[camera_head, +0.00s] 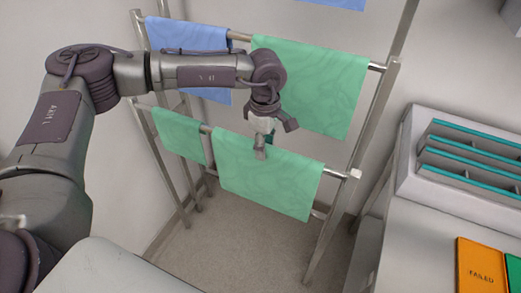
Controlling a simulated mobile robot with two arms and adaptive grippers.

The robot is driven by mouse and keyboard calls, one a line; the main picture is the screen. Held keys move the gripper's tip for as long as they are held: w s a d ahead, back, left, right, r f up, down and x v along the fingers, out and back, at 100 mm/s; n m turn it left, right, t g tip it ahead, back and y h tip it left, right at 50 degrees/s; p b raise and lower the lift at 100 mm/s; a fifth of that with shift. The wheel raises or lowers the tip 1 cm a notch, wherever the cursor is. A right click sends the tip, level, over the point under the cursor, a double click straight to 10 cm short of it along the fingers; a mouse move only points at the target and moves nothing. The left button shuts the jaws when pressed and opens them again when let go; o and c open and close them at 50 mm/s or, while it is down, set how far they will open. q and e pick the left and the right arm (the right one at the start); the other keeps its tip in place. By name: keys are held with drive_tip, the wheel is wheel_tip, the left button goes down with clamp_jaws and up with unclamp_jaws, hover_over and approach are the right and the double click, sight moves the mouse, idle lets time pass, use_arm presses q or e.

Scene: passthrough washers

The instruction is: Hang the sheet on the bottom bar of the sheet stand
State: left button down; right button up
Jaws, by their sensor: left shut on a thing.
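The sheet stand (375,112) is a metal rack with several bars. A green sheet (268,185) hangs over a low bar (334,172), draped down its front. My left gripper (266,146) is at this sheet's top edge, over the bar, and is shut on the sheet; the pinched part is mostly hidden by the fingers. A second green sheet (180,137) hangs on the same level to the left. My right gripper is not in view.
A blue sheet (185,37) and a larger green sheet (312,88) hang on the bar above, close to my left arm. A white rack with teal-edged slots (470,150) and an orange "FAILED" panel (481,268) are at right. Floor (235,235) below the stand is clear.

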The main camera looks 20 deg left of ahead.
use_arm(q)
drive_tip(key=shift+w+d, duration=0.1)
drive_tip(key=shift+w, duration=3.3)
wheel_tip(320, 180, down, 3)
drive_tip(key=b, duration=0.2)
drive_tip(key=shift+s+f+b, duration=0.1)
drive_tip(key=shift+b, duration=0.25)
drive_tip(key=shift+f+b, duration=1.35)
drive_tip(key=shift+f, duration=0.5)
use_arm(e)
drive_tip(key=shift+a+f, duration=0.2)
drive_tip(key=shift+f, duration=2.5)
use_arm(q)
drive_tip(key=c, duration=0.6)
unclamp_jaws()
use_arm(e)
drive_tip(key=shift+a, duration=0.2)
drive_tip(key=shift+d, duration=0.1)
